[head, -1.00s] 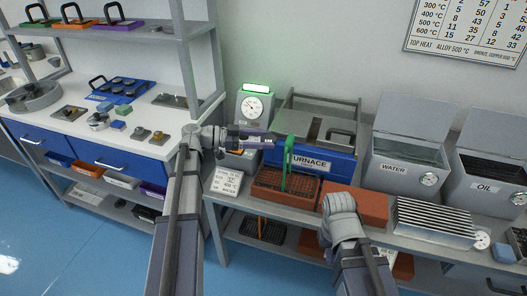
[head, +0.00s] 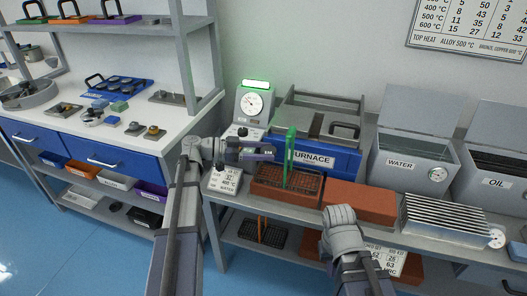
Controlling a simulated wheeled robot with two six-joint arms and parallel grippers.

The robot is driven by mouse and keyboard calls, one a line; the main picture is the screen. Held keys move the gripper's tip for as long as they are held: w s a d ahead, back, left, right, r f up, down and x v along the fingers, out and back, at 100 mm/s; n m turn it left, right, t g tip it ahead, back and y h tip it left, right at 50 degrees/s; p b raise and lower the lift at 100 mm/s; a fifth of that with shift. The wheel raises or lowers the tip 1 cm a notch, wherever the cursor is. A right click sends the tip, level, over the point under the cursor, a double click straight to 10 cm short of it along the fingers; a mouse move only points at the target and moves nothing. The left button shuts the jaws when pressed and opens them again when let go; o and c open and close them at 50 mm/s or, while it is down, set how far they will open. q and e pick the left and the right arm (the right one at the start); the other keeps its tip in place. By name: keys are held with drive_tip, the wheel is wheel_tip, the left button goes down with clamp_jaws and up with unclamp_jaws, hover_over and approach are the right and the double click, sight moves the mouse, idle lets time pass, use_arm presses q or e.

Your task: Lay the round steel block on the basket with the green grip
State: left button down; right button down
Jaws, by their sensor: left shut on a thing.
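The basket with the green grip (head: 290,150) is a brown mesh tray (head: 272,193) on the bench in front of the furnace, its tall green handle standing upright. My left gripper (head: 268,153) is above the basket's left part, left of the green handle. It is shut on a small grey piece, apparently the round steel block; its outline is mostly hidden by the fingers. The piece is held above the basket, apart from the mesh. My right gripper (head: 341,216) is low in front of the bench edge; its fingers are hidden behind the wrist.
A blue-fronted furnace (head: 335,160) stands behind the basket. A dial tester (head: 252,105) with a lit green top is at left. A reddish-brown block (head: 365,202) lies right of the basket, then a finned metal rack (head: 440,222). Water (head: 405,166) and oil (head: 497,182) tanks stand open behind.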

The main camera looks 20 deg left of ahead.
sight(263, 174)
use_arm(q)
wheel_tip(263, 174, down, 6)
drive_tip(key=b, duration=0.5)
drive_tip(key=shift+f, duration=0.25)
unclamp_jaws()
drive_tip(key=shift+p+v, duration=0.45)
drive_tip(key=shift+v, duration=3.5)
